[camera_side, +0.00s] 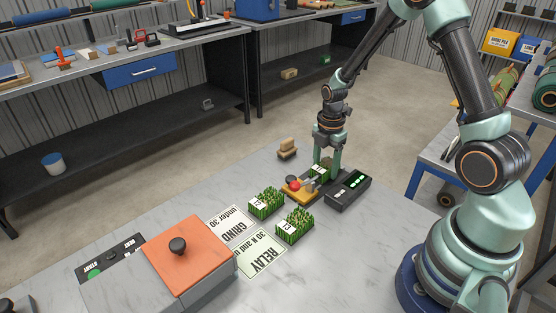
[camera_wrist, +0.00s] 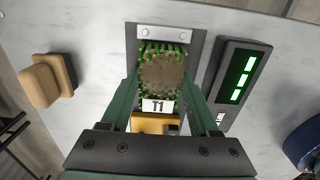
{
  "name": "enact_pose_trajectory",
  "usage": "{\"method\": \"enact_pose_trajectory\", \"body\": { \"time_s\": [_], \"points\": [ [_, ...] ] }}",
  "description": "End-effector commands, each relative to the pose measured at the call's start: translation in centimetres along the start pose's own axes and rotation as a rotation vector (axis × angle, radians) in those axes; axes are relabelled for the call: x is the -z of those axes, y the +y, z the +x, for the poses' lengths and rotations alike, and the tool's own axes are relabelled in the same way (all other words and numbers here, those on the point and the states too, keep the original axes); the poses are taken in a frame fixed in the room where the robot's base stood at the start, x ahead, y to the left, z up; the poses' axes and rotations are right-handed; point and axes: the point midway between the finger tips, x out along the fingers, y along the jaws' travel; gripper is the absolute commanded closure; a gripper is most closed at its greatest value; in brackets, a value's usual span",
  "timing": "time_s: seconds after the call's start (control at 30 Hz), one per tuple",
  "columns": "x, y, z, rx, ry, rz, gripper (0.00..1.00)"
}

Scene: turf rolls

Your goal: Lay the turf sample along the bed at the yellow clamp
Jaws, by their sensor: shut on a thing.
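The turf sample (camera_wrist: 160,72), a green-fringed piece with a brown middle and a white label, is between my gripper's fingers (camera_wrist: 160,95). In the side view my gripper (camera_side: 327,164) points down and is shut on the turf sample (camera_side: 319,174). The turf sample is over the dark bed (camera_wrist: 197,48), lengthwise along it; I cannot tell whether it touches the bed. The yellow clamp (camera_side: 298,195) with a red knob is at the bed's near-left end. In the wrist view the yellow clamp (camera_wrist: 150,127) shows partly behind my gripper.
A black display box (camera_side: 349,190) with green digits stands close to the right of the bed. Two other turf pieces (camera_side: 266,204) (camera_side: 295,226) stand near the GRIND card (camera_side: 229,225) and RELAY card (camera_side: 262,254). A wooden block (camera_side: 287,149) lies behind; an orange-lidded box (camera_side: 190,255) stands front left.

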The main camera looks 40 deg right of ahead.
Motion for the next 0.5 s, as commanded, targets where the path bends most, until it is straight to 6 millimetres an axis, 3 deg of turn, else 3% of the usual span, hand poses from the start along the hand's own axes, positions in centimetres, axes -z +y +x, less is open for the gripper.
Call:
{"method": "enact_pose_trajectory", "body": {
  "time_s": [0.2, 0.23, 0.27, 0.3, 0.5],
  "points": [
    [0.0, 0.02, 0.31, 0.0, 0.0, 0.0, 1.0],
    [0.0, 0.02, 0.27, 0.0, 0.0, 0.0, 0.27],
    [-0.01, 0.02, 0.26, 0.0, 0.0, 0.0, 0.15],
    [-0.01, 0.02, 0.26, 0.0, 0.0, 0.0, 0.08],
    [0.0, 0.01, 0.25, 0.0, 0.0, 0.0, 0.08]
  ]
}}
